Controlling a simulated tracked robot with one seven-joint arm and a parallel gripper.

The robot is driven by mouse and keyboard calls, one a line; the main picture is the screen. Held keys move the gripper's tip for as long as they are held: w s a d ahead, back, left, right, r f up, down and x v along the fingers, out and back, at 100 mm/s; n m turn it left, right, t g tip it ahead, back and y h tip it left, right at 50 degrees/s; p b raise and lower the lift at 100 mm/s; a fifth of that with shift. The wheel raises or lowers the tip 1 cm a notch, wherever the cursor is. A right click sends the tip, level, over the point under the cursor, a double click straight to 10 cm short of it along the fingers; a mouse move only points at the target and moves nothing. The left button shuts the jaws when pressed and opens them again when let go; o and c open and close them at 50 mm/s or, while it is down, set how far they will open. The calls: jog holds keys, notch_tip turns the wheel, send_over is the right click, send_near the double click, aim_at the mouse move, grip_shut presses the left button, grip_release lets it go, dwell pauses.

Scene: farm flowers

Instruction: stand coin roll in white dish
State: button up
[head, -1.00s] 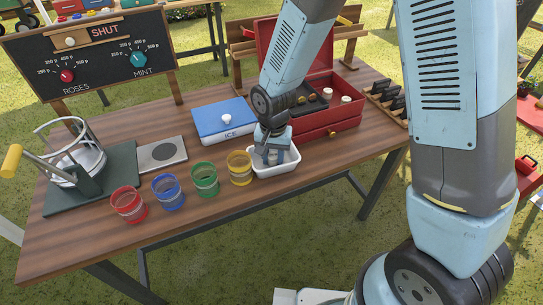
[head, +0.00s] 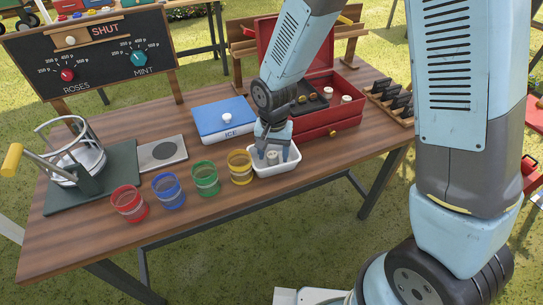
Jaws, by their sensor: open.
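The white dish (head: 291,168) sits near the front edge of the wooden table, just right of the yellow cup. A small pale coin roll (head: 272,156) shows inside the dish between my gripper's fingers, and it seems to stand upright. My gripper (head: 272,155) is over the dish, pointing down, with its fingers spread on either side of the roll. Whether a finger still touches the roll cannot be told. More pale rolls (head: 346,99) stand in the open red box (head: 331,120) behind the dish.
Red (head: 129,204), blue (head: 168,191), green (head: 205,180) and yellow (head: 240,168) cups stand in a row left of the dish. A blue ICE box (head: 224,119) is behind them. A juicer-like press (head: 80,165) stands at left, below a chalkboard (head: 90,50) with dials.

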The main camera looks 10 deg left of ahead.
aim_at(274, 155)
notch_tip(274, 155, up, 11)
jog(key=d+r+t, duration=0.3)
jog(key=d+r, duration=1)
jog(key=d, duration=0.4)
jog(key=s+d+r+t, duration=0.2)
jog(key=s+d+r, duration=0.6)
jog(key=s+d, duration=0.3)
jog(key=shift+d+t, duration=0.3)
jog(key=shift+d, duration=0.7)
